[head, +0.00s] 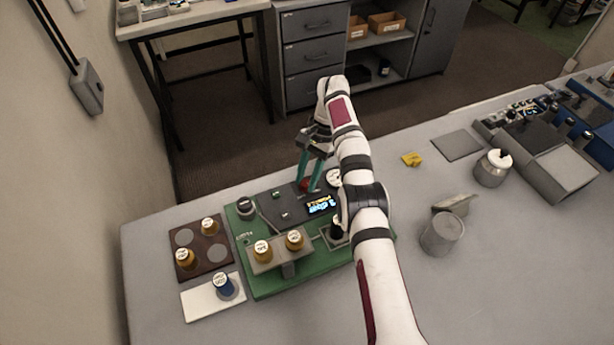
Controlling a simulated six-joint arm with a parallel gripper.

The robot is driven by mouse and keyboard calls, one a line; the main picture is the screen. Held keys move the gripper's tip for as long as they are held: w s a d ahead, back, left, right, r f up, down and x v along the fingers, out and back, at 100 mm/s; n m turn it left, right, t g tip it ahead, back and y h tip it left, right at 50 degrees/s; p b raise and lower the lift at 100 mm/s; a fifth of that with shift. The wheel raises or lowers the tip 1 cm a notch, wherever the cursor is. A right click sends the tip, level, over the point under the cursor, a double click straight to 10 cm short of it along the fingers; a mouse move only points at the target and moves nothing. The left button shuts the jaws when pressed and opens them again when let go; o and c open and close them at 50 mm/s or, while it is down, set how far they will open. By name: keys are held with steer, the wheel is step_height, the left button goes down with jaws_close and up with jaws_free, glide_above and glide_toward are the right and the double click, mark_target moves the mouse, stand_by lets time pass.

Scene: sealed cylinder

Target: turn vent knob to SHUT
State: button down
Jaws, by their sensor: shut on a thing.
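A green panel (249,257) with a dark raised plate lies on the grey table. My gripper (308,187) has teal fingers pointing down at the back of the panel. They are shut on a small red knob (304,184), mostly hidden between and behind them. I cannot read a SHUT mark or the knob's angle, nor any label naming it the vent knob. A dark round knob (245,206) stands at the panel's back left. A lit display (321,206) sits just in front of the fingers. A white-faced round part (334,176) is beside my arm, which hides the panel's right side.
Two labelled capped vials (262,250) stand in a raised holder on the panel. A brown tray (214,265) with vials and a white pad (198,303) with a blue vial lie left. A grey cup (441,236) and a lidded jar (493,168) stand right.

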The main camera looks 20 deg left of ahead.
mark_target(308, 181)
steer(key=c, duration=0.6)
jaws_free()
steer(key=shift+r, duration=0.1)
steer(key=shift+r, duration=0.35)
step_height(308, 181, up, 3)
steer(key=shift+r, duration=0.2)
steer(key=shift+w+d+r, duration=0.1)
steer(key=shift+d+r, duration=1)
steer(key=shift+d, duration=0.85)
steer(key=shift+w+d+r, duration=0.1)
steer(key=shift+d+r, duration=1.05)
steer(key=shift+d, duration=0.8)
steer(key=shift+w+d+r, duration=0.1)
steer(key=shift+d+r, duration=1)
steer(key=shift+d, duration=0.85)
